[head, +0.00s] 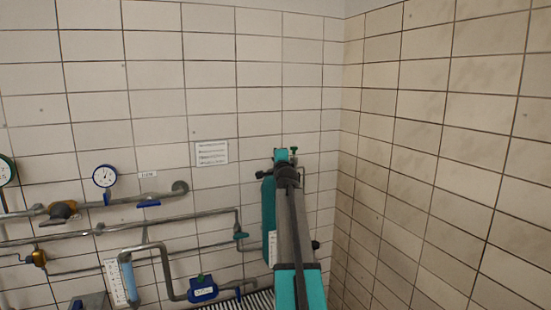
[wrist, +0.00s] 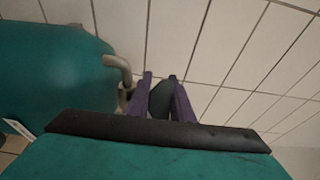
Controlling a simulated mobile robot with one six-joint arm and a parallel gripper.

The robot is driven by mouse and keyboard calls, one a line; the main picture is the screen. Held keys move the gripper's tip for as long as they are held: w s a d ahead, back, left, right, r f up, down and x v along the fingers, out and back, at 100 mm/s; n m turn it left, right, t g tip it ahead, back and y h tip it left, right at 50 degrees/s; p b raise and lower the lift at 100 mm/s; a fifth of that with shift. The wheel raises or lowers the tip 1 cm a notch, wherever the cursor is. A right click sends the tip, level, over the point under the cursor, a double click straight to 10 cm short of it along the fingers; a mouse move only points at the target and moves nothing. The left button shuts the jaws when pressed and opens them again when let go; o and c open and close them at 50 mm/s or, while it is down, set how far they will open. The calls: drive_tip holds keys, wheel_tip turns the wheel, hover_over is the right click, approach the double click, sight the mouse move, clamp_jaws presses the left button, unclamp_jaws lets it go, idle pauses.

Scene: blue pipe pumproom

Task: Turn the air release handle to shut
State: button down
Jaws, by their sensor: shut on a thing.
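In the wrist view my gripper (wrist: 160,79) has its two dark purple fingers closed on a dark, rounded piece (wrist: 160,99), which I take to be the air release handle. Only its upper part shows between the fingers, so which way it points cannot be told. A bent metal pipe (wrist: 120,68) comes out of the teal tank (wrist: 50,65) just left of the fingers. In the head view the teal tank (head: 268,215) stands by the wall corner, partly behind my arm. A small green-topped fitting (head: 294,151) shows beside my arm's far end; my fingers are not distinguishable there.
Grey pipes with a round gauge (head: 105,176), a blue pump-like unit (head: 203,289) and a light-blue cylinder (head: 127,272) run along the tiled wall to the left. A white notice (head: 211,153) hangs above. The right wall (head: 440,160) is bare.

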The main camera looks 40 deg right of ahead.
drive_tip(key=shift+f, duration=0.1)
drive_tip(key=c, duration=1.6)
unclamp_jaws()
drive_tip(key=shift+o, duration=0.2)
drive_tip(key=shift+s+a, duration=0.1)
drive_tip(key=b+v, duration=0.5)
drive_tip(key=v, duration=0.8)
drive_tip(key=shift+s+a, duration=0.2)
drive_tip(key=shift+s, duration=0.05)
drive_tip(key=shift+c, duration=0.3)
